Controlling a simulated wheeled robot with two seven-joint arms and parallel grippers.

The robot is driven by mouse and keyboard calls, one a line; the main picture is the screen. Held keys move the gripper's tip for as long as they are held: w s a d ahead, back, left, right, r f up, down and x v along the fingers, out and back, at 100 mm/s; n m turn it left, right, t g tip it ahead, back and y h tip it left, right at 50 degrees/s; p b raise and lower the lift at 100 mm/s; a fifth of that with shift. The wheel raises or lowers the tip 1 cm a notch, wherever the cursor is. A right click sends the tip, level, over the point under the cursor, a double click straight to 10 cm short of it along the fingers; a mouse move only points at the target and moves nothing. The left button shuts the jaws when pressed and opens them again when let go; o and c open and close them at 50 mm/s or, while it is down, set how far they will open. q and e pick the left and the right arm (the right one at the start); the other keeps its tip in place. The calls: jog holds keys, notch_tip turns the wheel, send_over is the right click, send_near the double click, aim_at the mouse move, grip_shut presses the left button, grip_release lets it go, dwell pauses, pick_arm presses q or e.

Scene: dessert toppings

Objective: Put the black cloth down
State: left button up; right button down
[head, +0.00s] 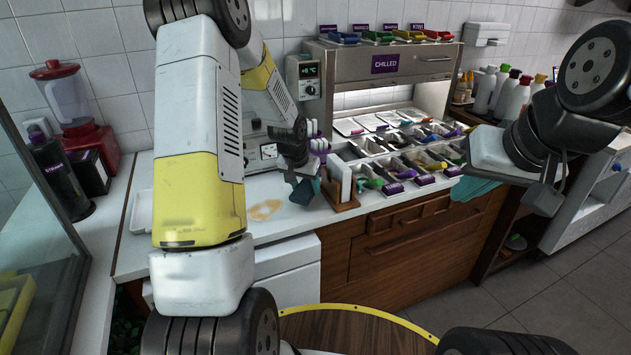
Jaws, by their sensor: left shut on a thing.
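My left gripper (301,174) is over the counter in the middle of the head view, pointing down. It is shut on a dark cloth (305,191), which looks dark teal-grey and hangs below the fingers just above or touching the counter; I cannot tell which. My arm hides part of the counter to its left. My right gripper (543,196) is at the right, in front of the counter's right end. Its fingers are too unclear to tell open from shut. A teal cloth (474,189) shows beside it at the counter's front edge.
A brown spill (265,209) lies on the white counter left of the cloth. A wooden holder (341,193) with white cards stands close on the right. Topping bins (398,174) fill the counter beyond. A red blender (85,130) stands far left. Bottles (511,97) stand at back right.

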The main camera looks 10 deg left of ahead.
aim_at(305, 192)
pick_arm(q)
jog(key=shift+w+a+f, duration=0.1)
jog(key=shift+w+a, duration=0.1)
jog(key=shift+w, duration=0.4)
jog(key=shift+w+a+f, duration=0.1)
jog(key=shift+w+a, duration=0.1)
jog(key=shift+w, duration=0.35)
jog(key=shift+f, duration=1.65)
jog(key=shift+f, duration=0.1)
jog(key=o, duration=1.6)
